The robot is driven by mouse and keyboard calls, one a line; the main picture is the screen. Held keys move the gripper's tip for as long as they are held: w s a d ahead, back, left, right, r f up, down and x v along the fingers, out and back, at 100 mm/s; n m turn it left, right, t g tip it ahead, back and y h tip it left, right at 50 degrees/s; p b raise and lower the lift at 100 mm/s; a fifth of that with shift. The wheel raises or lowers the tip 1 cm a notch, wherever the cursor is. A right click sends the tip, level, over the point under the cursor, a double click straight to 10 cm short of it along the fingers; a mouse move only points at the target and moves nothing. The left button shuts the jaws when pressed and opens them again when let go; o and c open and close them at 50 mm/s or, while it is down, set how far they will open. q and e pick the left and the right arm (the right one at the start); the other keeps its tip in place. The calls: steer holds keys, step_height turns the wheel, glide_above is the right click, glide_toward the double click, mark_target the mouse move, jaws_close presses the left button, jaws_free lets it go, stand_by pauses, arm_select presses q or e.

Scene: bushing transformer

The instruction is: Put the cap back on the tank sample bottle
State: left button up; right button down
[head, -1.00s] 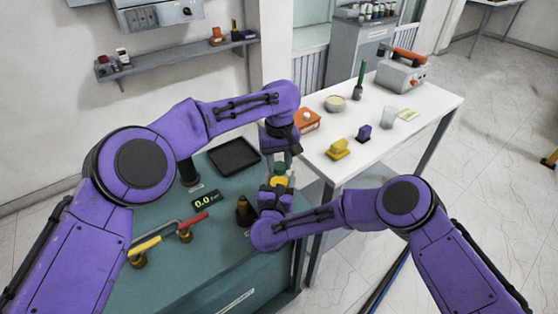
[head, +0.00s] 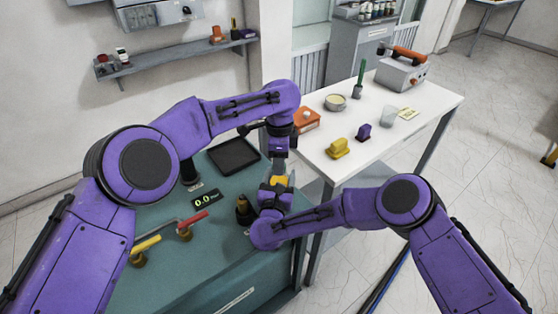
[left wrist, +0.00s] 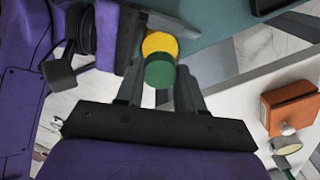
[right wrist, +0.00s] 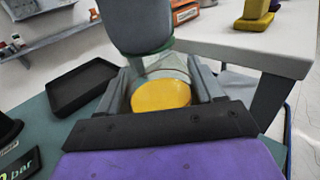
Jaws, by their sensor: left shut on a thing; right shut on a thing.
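The sample bottle (right wrist: 177,70) is clear, with yellow liquid (right wrist: 160,96) in it. My right gripper (right wrist: 160,80) is shut around it. In the head view the yellow bottle (head: 279,181) is above the right side of the teal bench. The green cap (left wrist: 160,75) sits between the fingers of my left gripper (left wrist: 160,88), which is shut on it. In the right wrist view the cap's green edge shows just above the bottle's top. I cannot tell whether cap and bottle touch. In the head view my left gripper (head: 279,160) is directly above the bottle and mostly hides the cap.
The teal bench holds a black tray (head: 234,154), a pressure display (head: 206,198), a dark brass-tipped fitting (head: 244,208) and red and yellow valve handles. The white table (head: 440,98) at right carries several items, including a yellow block (head: 338,149) and an orange box (head: 306,119).

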arm_select(q)
steer(key=o, duration=1.2)
steer(key=shift+o, duration=0.2)
step_height(320, 180, up, 12)
arm_select(e)
steer(key=shift+c, duration=0.4)
jaws_free()
